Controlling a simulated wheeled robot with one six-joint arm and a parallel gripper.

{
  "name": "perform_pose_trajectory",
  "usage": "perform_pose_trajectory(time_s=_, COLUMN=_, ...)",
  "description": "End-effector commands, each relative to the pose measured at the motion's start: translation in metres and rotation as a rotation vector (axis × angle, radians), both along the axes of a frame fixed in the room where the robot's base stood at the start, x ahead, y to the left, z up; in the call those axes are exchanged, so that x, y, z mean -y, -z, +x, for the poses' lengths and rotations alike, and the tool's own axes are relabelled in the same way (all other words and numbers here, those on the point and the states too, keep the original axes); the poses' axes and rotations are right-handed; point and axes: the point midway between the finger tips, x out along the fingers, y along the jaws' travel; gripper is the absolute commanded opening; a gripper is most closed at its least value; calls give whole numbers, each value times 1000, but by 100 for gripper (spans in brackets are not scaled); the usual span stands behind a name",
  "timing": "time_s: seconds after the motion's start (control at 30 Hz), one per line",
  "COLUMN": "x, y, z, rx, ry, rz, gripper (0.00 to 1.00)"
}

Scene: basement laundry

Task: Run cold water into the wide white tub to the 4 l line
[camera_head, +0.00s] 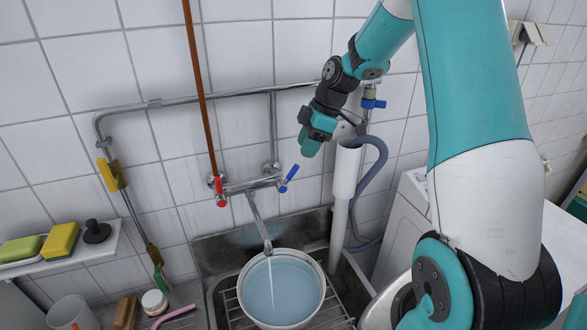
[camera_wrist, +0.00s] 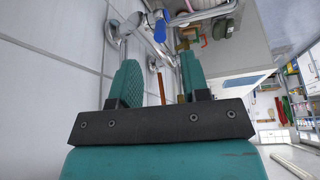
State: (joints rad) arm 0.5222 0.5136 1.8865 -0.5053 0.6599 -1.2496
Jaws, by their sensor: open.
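The wide white tub (camera_head: 318,282) stands on a rack in the sink under the spout (camera_head: 265,240). A thin stream of water (camera_head: 271,285) runs from the spout into it, and bluish water (camera_head: 290,290) covers its bottom. I cannot make out the 4 l line. The wall tap has a blue lever (camera_head: 289,178) on the right and a red lever (camera_head: 220,191) on the left. My gripper (camera_head: 308,150) is above and slightly right of the blue lever, apart from it. In the wrist view my gripper (camera_wrist: 160,75) is open and empty, with a blue handle (camera_wrist: 160,27) beyond its fingers.
A grey hose and white standpipe (camera_head: 345,180) stand right of the tap, below a blue-handled valve (camera_head: 373,103). A white machine (camera_head: 405,220) stands at right.

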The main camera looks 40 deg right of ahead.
Motion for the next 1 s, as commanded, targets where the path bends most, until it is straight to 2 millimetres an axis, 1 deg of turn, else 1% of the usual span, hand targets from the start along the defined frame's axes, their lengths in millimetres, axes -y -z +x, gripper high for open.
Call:
perform_pose_trajectory(time_s=0.1, x=-10, y=24, z=5, rx=-6, ry=-3, rz=3, gripper=42)
perform_pose_trajectory(time_s=0.2, x=-17, y=43, z=9, rx=-4, ry=-1, rz=2, gripper=42)
perform_pose_trajectory(time_s=0.3, x=-23, y=59, z=13, rx=-4, ry=-2, rz=2, gripper=42)
perform_pose_trajectory(time_s=0.4, x=-26, y=70, z=16, rx=-2, ry=-1, rz=1, gripper=42)
perform_pose_trajectory(time_s=0.6, x=-29, y=81, z=18, rx=0, ry=0, rz=0, gripper=42)
perform_pose_trajectory(time_s=0.83, x=-29, y=81, z=18, rx=1, ry=0, rz=0, gripper=42)
perform_pose_trajectory(time_s=0.87, x=-29, y=81, z=18, rx=1, ry=0, rz=0, gripper=38)
perform_pose_trajectory(time_s=0.9, x=-29, y=81, z=18, rx=1, ry=0, rz=0, gripper=28)
perform_pose_trajectory(time_s=0.97, x=-29, y=81, z=18, rx=1, ry=0, rz=0, gripper=15)
perform_pose_trajectory(time_s=1.0, x=-29, y=81, z=18, rx=1, ry=0, rz=0, gripper=5)
